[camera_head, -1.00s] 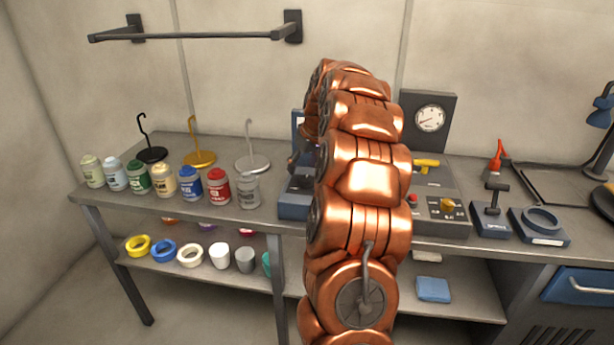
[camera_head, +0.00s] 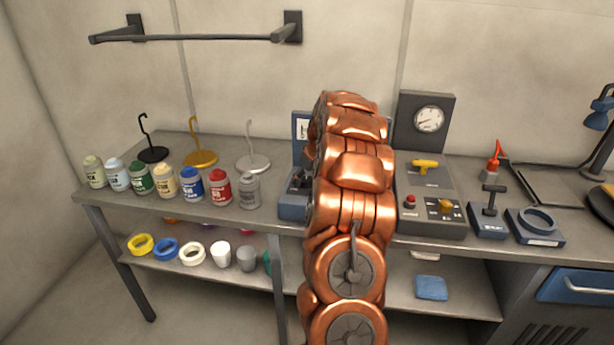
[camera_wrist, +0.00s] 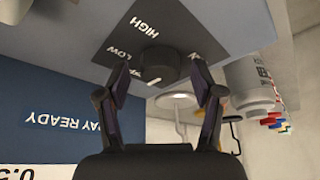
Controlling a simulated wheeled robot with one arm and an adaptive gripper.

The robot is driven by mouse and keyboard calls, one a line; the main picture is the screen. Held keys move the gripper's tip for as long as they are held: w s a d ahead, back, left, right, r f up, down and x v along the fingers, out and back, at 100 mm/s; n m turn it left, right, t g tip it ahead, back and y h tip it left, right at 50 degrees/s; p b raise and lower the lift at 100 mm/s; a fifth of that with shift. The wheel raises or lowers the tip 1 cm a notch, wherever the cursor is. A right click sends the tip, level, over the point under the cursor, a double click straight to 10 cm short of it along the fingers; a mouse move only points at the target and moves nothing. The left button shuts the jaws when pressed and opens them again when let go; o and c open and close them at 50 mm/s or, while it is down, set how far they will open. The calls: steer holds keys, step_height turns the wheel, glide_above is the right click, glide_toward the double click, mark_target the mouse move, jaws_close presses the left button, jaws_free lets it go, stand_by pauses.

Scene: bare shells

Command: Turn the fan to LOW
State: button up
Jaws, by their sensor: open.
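The fan's dark round knob (camera_wrist: 157,66) shows in the wrist view on a black label plate (camera_wrist: 185,35). In the head view, a blue-grey unit (camera_head: 292,207) shows partly behind my copper arm, which hides the gripper and the knob.
Several jars (camera_head: 190,186) and hook stands (camera_head: 201,157) stand on the bench left of my arm. A control box (camera_head: 430,228) with a yellow handle and a red button stands to the right, with a gauge (camera_head: 429,119) behind it. A rail (camera_head: 190,38) is on the wall above.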

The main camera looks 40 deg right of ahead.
steer(key=shift+c, duration=0.3)
steer(key=c, duration=1.1)
steer(key=shift+m+b, duration=0.4)
steer(key=m+h+b, duration=0.1)
steer(key=m+b, duration=0.1)
steer(key=m+g+h+b, duration=0.1)
steer(key=m+b, duration=0.2)
steer(key=shift+w+f+m, duration=0.1)
steer(key=shift+f+m, duration=0.1)
steer(key=shift+m, duration=0.1)
steer(key=m+g+h+b, duration=0.1)
steer(key=m+b, duration=0.2)
steer(key=shift+w+a, duration=0.1)
steer(key=shift+r+m+g+b, duration=0.25)
steer(key=shift+m+g+b, duration=0.15)
steer(key=shift+m+b, duration=0.8)
steer(key=shift+r+h, duration=0.1)
steer(key=shift+h, duration=0.2)
